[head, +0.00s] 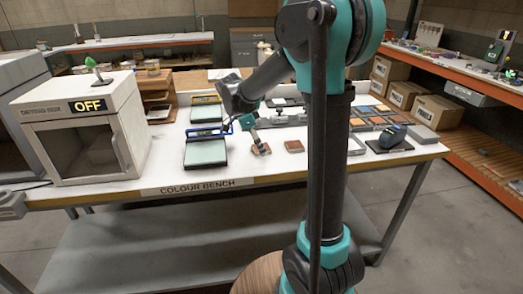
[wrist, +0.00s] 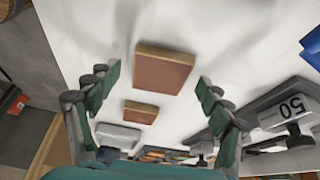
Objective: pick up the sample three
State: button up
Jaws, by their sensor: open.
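Two flat reddish-brown sample blocks with tan edges lie on the white bench. No label on them is readable, so I cannot tell which is sample three. The nearer block (wrist: 163,72) lies between and beyond my open fingers in the wrist view; in the head view this block (head: 262,150) is just below my fingertips, partly covered. The other block (wrist: 141,112) shows lower in the wrist view and to the right in the head view (head: 294,146). My gripper (wrist: 160,80) is open and empty above the nearer block; it also shows in the head view (head: 255,138).
A blue-framed panel (head: 205,152) stands left of my gripper. A grey part marked 50 (wrist: 287,110) is at the wrist view's right. A drying box (head: 85,130) is at the bench's left; a dark device (head: 391,138) and colour tiles (head: 372,121) are at the right.

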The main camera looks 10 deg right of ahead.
jog(key=shift+c, duration=0.4)
jog(key=c, duration=1.1)
jog(key=shift+o, duration=0.2)
jog(key=shift+r, duration=0.15)
